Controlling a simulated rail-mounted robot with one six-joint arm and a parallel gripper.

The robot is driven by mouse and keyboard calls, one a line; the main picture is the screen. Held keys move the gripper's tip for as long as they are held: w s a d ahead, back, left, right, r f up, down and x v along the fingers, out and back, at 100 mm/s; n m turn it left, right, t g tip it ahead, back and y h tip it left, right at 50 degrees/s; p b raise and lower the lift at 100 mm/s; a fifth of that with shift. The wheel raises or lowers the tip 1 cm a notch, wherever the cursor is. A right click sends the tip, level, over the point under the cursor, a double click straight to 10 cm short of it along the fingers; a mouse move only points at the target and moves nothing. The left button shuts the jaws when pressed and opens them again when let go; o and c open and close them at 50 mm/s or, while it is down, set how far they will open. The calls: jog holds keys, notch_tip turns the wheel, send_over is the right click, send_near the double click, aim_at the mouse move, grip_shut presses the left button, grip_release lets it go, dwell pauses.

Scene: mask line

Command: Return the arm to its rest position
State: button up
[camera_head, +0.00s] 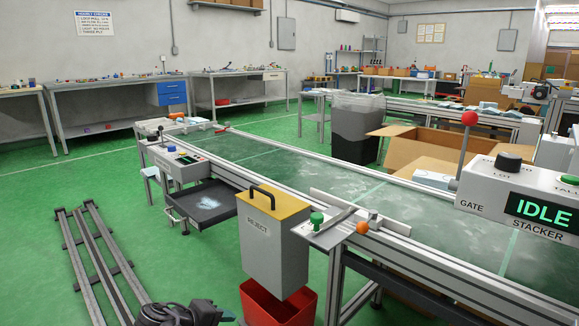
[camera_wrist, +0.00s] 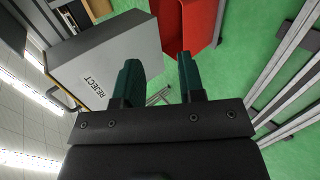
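My gripper (camera_wrist: 158,62) shows in the wrist view, with two dark teal fingers standing apart and nothing between them. Beyond the fingers is the grey REJECT box (camera_wrist: 105,58), on the left side of that view. A red bin (camera_wrist: 205,25) lies beyond the right finger. I cannot tell whether the fingers touch anything; they overlap the box's edge in the picture.
The grey REJECT box with a yellow lid (camera_head: 272,245) stands by the conveyor (camera_head: 330,180), above the red bin (camera_head: 290,306). Dark rails (camera_head: 95,260) run along the floor at left. A stacker panel (camera_head: 525,205) reading IDLE is at right.

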jog(key=s+d+r+m+g+y+p, duration=0.1)
jog(key=d+r+m+g+y+p, duration=0.2)
jog(key=d, duration=0.7)
jog(key=s+d+r+m+g+y+p, duration=0.1)
jog(key=s+d+m+g+y+p, duration=0.3)
jog(key=d, duration=0.7)
jog(key=w+d+r+m+y+p, duration=0.15)
jog(key=d+p, duration=0.35)
jog(key=d, duration=0.5)
notch_tip(320, 180, up, 38)
jog(key=d+p, duration=0.1)
jog(key=p, duration=3.6)
jog(key=shift+s+d+m+h+p, duration=0.15)
jog(key=shift+s+m+h+p, duration=0.2)
jog(key=shift+m+h+p, duration=0.1)
